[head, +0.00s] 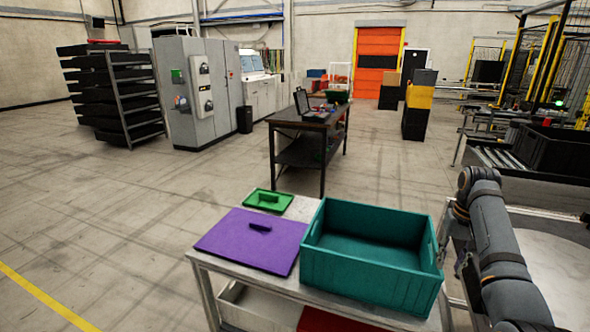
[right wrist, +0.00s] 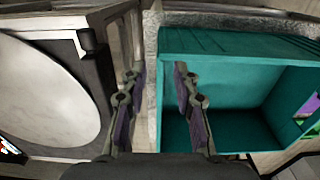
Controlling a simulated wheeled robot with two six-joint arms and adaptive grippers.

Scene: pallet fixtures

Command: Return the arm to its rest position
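My right arm (head: 492,235) comes in from the lower right in the head view. Its gripper (head: 463,265) hangs down just right of the teal bin and is partly hidden by the arm. In the right wrist view the gripper (right wrist: 158,75) is open, its two fingers apart with nothing between them. The teal bin (right wrist: 235,45) lies to the right there, with one finger overlapping it in the picture. I cannot tell whether they touch. My left gripper is not in view.
The teal bin (head: 360,276) looks empty on a metal table (head: 208,285). A purple panel (head: 245,243) and a green tray-like piece (head: 285,204) lie left of it. A round pale surface (right wrist: 45,90) is left of the gripper. Open floor (head: 120,220) lies further left.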

